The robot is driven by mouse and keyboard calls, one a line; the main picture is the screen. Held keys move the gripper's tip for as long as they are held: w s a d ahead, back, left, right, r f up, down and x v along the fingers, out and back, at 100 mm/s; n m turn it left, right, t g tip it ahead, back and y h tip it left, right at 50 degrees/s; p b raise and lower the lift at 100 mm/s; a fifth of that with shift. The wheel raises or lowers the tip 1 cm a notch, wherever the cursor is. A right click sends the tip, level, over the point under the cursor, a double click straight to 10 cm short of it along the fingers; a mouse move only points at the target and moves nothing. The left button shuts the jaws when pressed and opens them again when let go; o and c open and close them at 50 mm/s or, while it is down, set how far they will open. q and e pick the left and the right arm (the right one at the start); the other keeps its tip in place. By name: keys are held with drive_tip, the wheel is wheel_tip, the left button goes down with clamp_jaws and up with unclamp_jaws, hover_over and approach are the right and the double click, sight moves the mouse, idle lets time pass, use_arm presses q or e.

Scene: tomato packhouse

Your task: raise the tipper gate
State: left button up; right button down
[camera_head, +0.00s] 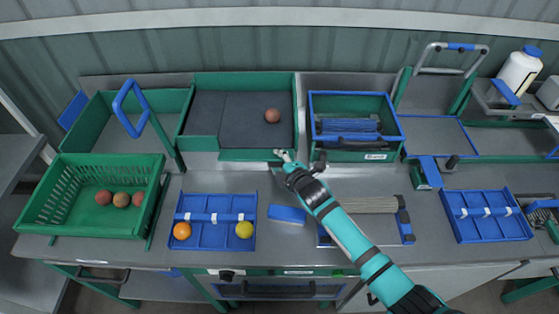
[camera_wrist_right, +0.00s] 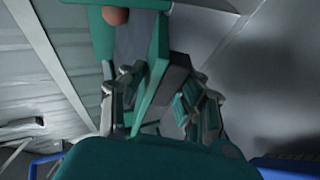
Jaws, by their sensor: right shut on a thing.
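The tipper (camera_head: 240,75) is a green-walled bin with a dark mat floor at the back centre. One brown-red tomato (camera_head: 272,115) lies on its mat. The gate (camera_head: 240,154) is a green strip along the tipper's front edge and looks low. My right gripper (camera_head: 283,155) is at the right end of this gate. In the right wrist view its fingers (camera_wrist_right: 160,105) stand on both sides of the green gate panel (camera_wrist_right: 153,70), shut on it. The tomato also shows in the right wrist view (camera_wrist_right: 116,16). My left gripper is not in view.
A green crate (camera_head: 60,217) with several tomatoes stands at the left. A blue divided tray (camera_head: 212,238) with an orange and a yellow fruit is in front of the tipper. A blue block (camera_head: 287,215) lies beside it. A blue-rimmed green box (camera_head: 352,94) stands right of the tipper.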

drive_tip(key=shift+s+f, duration=0.2)
drive_tip(key=shift+f, duration=0.3)
drive_tip(key=c, duration=1.3)
unclamp_jaws()
drive_tip(key=shift+o, duration=0.7)
drive_tip(key=shift+w+r, duration=0.15)
drive_tip(key=shift+r, duration=0.2)
drive_tip(key=shift+s+d+p, duration=0.3)
drive_tip(key=shift+s+p, duration=0.2)
drive_tip(key=shift+p, duration=0.15)
drive_tip(key=s+d+r+p, duration=0.1)
drive_tip(key=s+d+p, duration=0.1)
drive_tip(key=s, duration=0.6)
drive_tip(key=s+d+r+p, duration=0.1)
drive_tip(key=s+d+p, duration=0.1)
drive_tip(key=s+d, duration=0.3)
drive_tip(key=shift+s+r, duration=0.15)
drive_tip(key=shift+s, duration=2.05)
